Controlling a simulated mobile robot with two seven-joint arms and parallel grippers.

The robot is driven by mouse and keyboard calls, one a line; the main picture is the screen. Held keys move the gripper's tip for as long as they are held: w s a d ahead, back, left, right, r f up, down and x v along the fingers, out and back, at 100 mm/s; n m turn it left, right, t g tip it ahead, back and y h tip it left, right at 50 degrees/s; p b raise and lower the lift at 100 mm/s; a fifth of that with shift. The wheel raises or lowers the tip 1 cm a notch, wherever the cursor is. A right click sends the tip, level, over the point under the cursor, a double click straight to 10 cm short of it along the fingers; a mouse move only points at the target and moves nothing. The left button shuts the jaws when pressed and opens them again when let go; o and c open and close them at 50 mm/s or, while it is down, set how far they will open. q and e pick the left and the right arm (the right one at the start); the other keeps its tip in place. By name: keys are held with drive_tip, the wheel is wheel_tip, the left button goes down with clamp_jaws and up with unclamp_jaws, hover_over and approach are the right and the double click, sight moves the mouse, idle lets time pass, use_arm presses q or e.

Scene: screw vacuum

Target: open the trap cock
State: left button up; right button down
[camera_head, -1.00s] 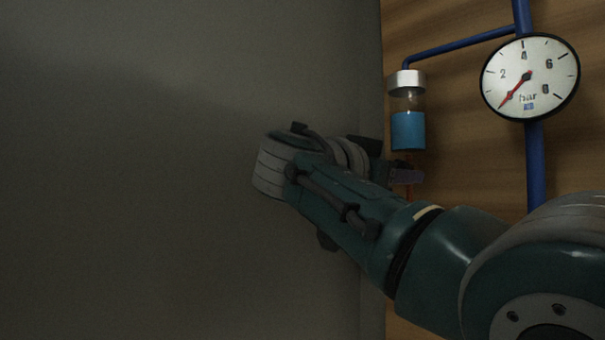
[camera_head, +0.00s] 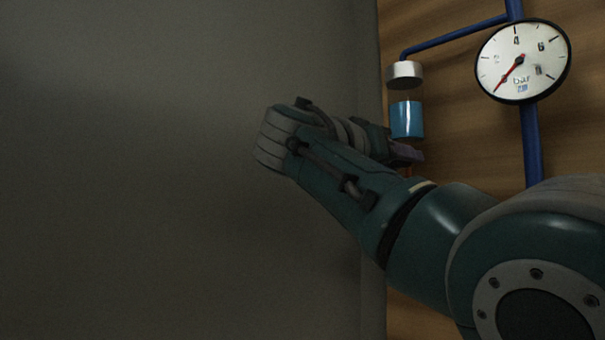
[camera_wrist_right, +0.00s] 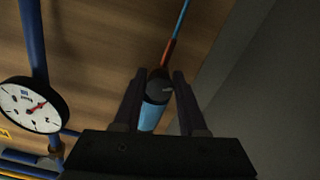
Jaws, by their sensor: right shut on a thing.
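The trap is a small vessel with a silver cap (camera_head: 405,74) and blue contents (camera_head: 407,119), mounted on the wooden wall. In the right wrist view its blue body (camera_wrist_right: 150,117) shows beyond a dark round piece (camera_wrist_right: 159,84), which appears to be the trap cock. An orange stem (camera_wrist_right: 168,52) leads from it to a light blue tube. My right gripper (camera_head: 407,153) is just below the trap. In the right wrist view its two fingers (camera_wrist_right: 157,95) flank the dark piece and are shut on it. The contact itself is partly hidden. My left gripper is not in view.
A round pressure gauge (camera_head: 523,61) with a red needle hangs on a blue pipe (camera_head: 531,150) right of the trap. A thin blue pipe runs above the trap. A large grey surface (camera_head: 180,170) fills the left, close beside my right arm.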

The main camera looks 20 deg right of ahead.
drive_tip(key=n, duration=0.5)
drive_tip(key=shift+s+r+n, duration=0.1)
drive_tip(key=shift+r+n, duration=0.05)
drive_tip(key=shift+n, duration=0.15)
drive_tip(key=n, duration=0.4)
drive_tip(key=shift+n+p, duration=0.4)
drive_tip(key=shift+c, duration=2.3)
unclamp_jaws()
drive_tip(key=shift+s+r, duration=0.1)
